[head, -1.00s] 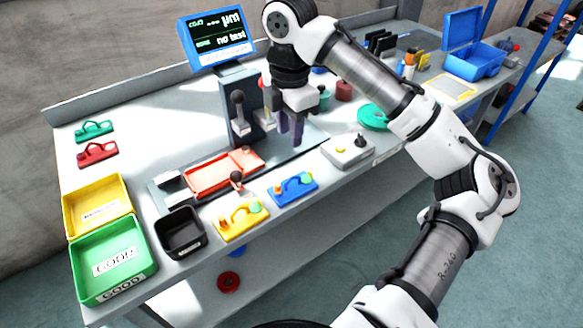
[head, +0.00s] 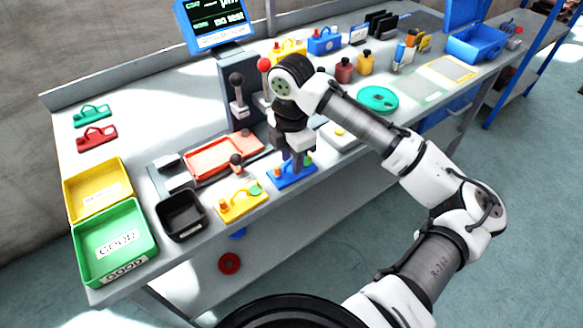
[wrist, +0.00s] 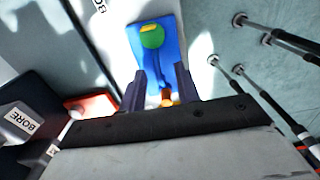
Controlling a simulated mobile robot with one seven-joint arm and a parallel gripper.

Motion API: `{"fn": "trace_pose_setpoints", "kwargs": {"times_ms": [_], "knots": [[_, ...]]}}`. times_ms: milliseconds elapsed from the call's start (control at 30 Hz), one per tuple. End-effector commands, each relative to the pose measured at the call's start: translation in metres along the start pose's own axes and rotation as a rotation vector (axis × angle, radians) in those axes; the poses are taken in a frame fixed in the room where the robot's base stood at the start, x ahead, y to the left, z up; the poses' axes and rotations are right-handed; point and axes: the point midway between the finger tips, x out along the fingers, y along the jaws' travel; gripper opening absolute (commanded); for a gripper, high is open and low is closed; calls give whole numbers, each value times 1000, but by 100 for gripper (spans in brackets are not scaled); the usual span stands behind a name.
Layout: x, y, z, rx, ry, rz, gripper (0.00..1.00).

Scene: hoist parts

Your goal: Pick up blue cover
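The blue cover (head: 284,183) lies flat near the front edge of the bench, with a green disc and an orange knob on it. It also shows in the wrist view (wrist: 172,45), with the green disc towards its far end. My gripper (head: 294,164) is over the cover, pointing down, and hides part of it. In the wrist view, my gripper (wrist: 161,78) has its two dark fingers apart, with part of the cover and the orange knob showing between them. I cannot tell whether the fingertips touch the cover.
A yellow cover (head: 240,205) lies close to the left. A black bin (head: 182,215) and a green tray (head: 115,240) are farther left. A red tray (head: 222,155) and a press with a red knob (head: 264,64) stand behind. A grey control box (head: 338,135) is to the right.

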Motion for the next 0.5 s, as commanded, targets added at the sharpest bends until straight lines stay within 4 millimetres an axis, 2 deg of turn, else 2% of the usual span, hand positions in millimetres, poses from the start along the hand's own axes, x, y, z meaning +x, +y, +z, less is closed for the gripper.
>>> {"fn": "trace_pose_setpoints", "kwargs": {"times_ms": [100,333,500], "knots": [[9,0,0,0,0,-1,32],[11,0,0,0,0,0,32],[10,0,0,0,0,0,10]]}}
